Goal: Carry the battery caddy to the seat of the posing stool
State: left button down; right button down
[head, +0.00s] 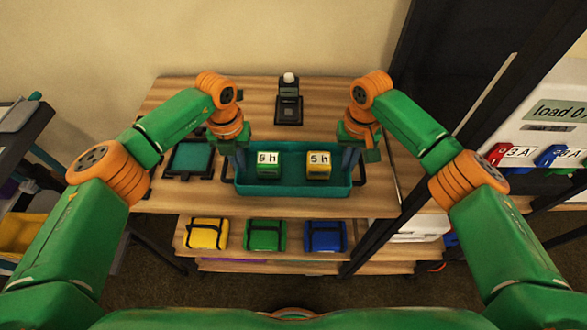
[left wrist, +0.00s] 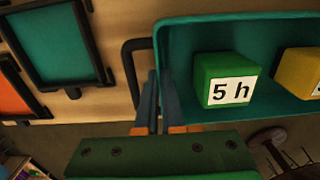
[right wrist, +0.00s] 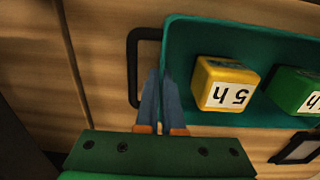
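The battery caddy (head: 290,189) is a teal open tray with a black loop handle at each end. It stands level on the wooden table and holds a green block (head: 269,170) and a yellow block (head: 318,171), both labelled "5 h". My left gripper (head: 240,157) is at its left end, its fingers close together at the end wall by the handle (left wrist: 129,75). My right gripper (head: 349,157) is likewise at the right end, by the other handle (right wrist: 132,70). The exact finger contact is partly hidden. A round brown seat, perhaps the posing stool (left wrist: 267,137), shows in the left wrist view.
A teal-topped black tray (head: 191,158) lies left of the caddy. A black device (head: 288,105) stands behind it. Yellow, green and blue pouches (head: 265,235) lie on the lower shelf. A dark upright frame and a white case (head: 545,118) are at the right.

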pick_arm(q)
jog(key=shift+r, duration=0.2)
pick_arm(e)
jog(key=shift+r, duration=0.15)
